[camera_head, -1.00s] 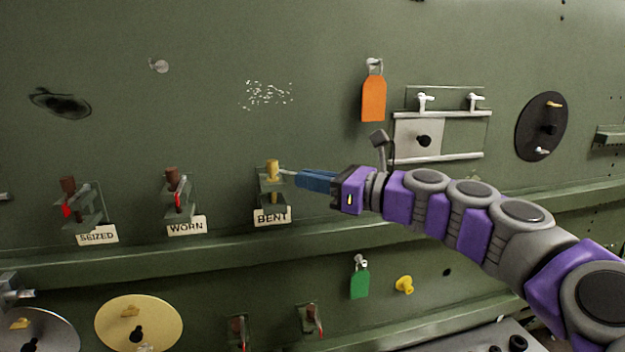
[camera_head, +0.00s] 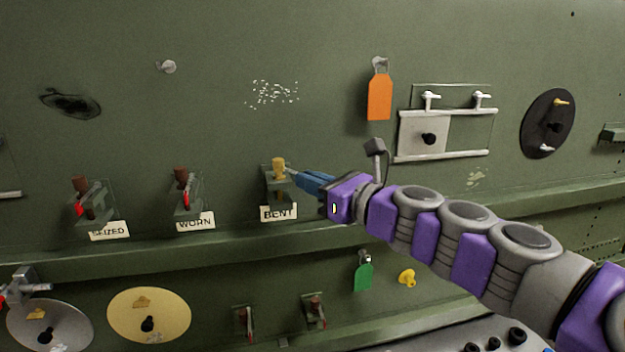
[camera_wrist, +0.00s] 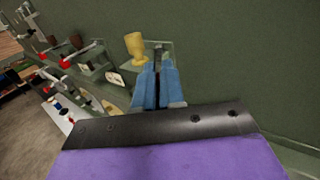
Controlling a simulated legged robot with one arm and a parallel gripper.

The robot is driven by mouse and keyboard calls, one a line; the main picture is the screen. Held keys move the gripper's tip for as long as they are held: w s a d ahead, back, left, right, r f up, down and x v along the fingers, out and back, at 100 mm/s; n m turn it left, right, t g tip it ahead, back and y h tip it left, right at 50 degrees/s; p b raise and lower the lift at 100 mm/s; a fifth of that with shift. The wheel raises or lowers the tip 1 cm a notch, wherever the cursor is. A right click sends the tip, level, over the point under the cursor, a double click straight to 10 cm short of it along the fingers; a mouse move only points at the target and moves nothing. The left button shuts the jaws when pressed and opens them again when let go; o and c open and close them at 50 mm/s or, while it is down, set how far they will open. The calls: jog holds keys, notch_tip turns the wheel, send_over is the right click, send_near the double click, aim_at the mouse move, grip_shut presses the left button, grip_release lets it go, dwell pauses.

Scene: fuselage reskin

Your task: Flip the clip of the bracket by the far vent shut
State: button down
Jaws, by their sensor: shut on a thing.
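Three brackets stand in a row on the green panel. The BENT bracket (camera_head: 276,191) holds a yellow pin (camera_head: 279,167), which also shows in the wrist view (camera_wrist: 135,45). My gripper (camera_head: 297,174) is at the right of this pin, its blue fingers closed together. In the wrist view, the fingers (camera_wrist: 158,68) meet at a thin dark piece beside the yellow pin, seemingly this bracket's clip (camera_wrist: 158,48); the fingers mostly hide it. The WORN bracket (camera_head: 188,205) and SEIZED bracket (camera_head: 95,208) have brown pins and red-tipped clips. I cannot tell which feature is the far vent.
A ledge (camera_head: 200,250) runs below the brackets. An orange tag (camera_head: 379,97) and a railed plate (camera_head: 413,128) are at upper right, beside a black disc (camera_head: 535,125). Two smaller brackets (camera_head: 315,312) sit below the ledge.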

jog(key=shift+d+r, duration=0.1)
jog(key=c, duration=1.3)
grip_release()
jog(key=shift+w, duration=0.1)
jog(key=shift+w+g, duration=0.1)
jog(key=shift+g, duration=0.2)
